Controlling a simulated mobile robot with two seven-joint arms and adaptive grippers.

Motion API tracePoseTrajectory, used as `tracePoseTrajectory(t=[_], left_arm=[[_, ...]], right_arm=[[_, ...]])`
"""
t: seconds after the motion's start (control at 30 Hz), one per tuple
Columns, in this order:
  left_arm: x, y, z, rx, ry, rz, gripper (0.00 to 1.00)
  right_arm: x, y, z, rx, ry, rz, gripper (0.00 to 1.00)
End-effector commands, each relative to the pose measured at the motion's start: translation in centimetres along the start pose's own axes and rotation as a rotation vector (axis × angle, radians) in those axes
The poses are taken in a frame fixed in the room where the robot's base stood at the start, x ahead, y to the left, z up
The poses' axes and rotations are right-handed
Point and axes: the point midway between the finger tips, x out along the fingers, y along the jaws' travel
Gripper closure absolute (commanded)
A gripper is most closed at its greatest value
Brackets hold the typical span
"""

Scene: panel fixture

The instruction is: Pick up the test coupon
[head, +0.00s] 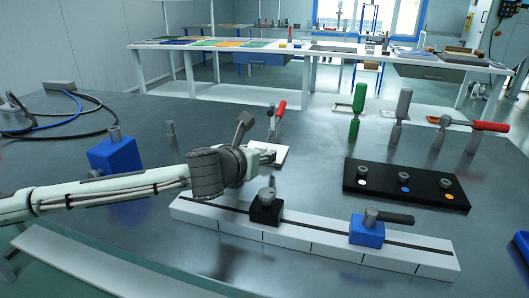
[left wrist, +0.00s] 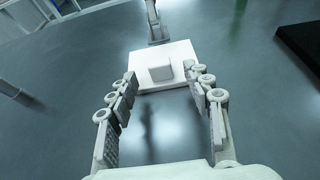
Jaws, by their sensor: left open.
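A small pale block, which appears to be the test coupon (left wrist: 160,73), rests on a white square plate (left wrist: 178,50) in the left wrist view. The plate also shows in the head view (head: 282,153), partly behind my gripper; the block is not clear there. My left gripper (left wrist: 161,84) is open and empty, with its fingers spread to either side of the plate's near part. In the head view my left gripper (head: 266,156) is at the plate. I cannot tell its exact height above it. My right gripper is not in view.
A red-handled toggle clamp (head: 278,115) stands just behind the plate. A white rail (head: 330,245) with a black clamp block (head: 266,212) and a blue block (head: 367,232) lies in front. A black panel (head: 405,186) is at right; another blue block (head: 115,155) is left.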

Motion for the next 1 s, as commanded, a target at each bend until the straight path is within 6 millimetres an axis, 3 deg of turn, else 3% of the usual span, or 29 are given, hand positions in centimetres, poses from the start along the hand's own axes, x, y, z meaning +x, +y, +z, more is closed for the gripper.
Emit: tracePoseTrajectory(t=[0.17,0.43,0.83,1.0], left_arm=[[2.1,-0.1,0.0,0.000,0.001,0.000,0.50],[2.4,-0.1,0.0,0.000,0.000,0.000,0.50],[2.4,0.0,0.0,-0.001,0.000,0.000,1.00],[2.4,0.0,0.2,-0.001,-0.002,0.000,1.00]], right_arm=[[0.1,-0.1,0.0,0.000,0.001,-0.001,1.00],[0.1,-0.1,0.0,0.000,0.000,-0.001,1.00],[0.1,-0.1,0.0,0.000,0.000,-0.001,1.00],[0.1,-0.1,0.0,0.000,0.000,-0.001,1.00]])
